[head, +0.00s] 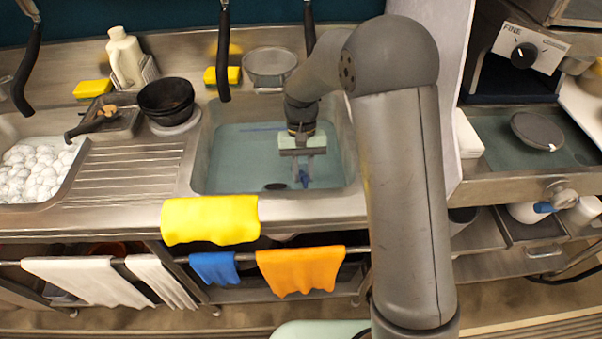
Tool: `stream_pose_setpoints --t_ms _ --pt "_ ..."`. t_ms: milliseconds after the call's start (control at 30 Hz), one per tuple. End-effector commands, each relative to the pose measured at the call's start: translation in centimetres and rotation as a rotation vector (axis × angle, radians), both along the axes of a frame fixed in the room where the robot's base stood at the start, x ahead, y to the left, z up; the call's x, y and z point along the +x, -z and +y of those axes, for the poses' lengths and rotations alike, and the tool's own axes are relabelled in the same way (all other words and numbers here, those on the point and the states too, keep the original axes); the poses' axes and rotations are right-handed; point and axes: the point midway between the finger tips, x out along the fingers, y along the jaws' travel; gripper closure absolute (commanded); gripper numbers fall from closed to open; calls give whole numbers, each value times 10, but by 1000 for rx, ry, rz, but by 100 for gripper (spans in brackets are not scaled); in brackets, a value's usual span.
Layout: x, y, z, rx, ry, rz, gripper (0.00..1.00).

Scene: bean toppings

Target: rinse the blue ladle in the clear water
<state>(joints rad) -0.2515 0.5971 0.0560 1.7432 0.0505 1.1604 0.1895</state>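The clear water (235,160) fills the right-hand sink basin (198,150), and its surface looks bluish and transparent. My gripper (304,176) points down into the right part of this basin. A small blue piece (305,180), which looks like part of the blue ladle, shows at the fingertips. The rest of it is hidden or too small to make out. The two fingers look a little apart, and I cannot tell whether they grip the blue piece. A dark round spot (276,186) lies left of it; I cannot tell whether it is a drain.
The left basin holds white foam (35,172). Black bowls (167,97), a strainer (270,64), a white bottle (125,57) and yellow sponges (92,89) stand around the basins. A yellow cloth (210,220) hangs over the front edge. Black-handled tools (224,55) hang above.

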Motion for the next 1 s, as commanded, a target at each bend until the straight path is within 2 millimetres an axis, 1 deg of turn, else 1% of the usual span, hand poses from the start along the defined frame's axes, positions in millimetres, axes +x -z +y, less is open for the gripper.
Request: stream_pose_setpoints --t_ms 100,233,567,1000 --pt "-1 -1 13 0 -3 -1 100" --pt "-1 -1 23 -1 0 -1 100" --pt "-2 -2 25 0 0 -1 100" --pt "-2 -46 25 0 0 -1 100"
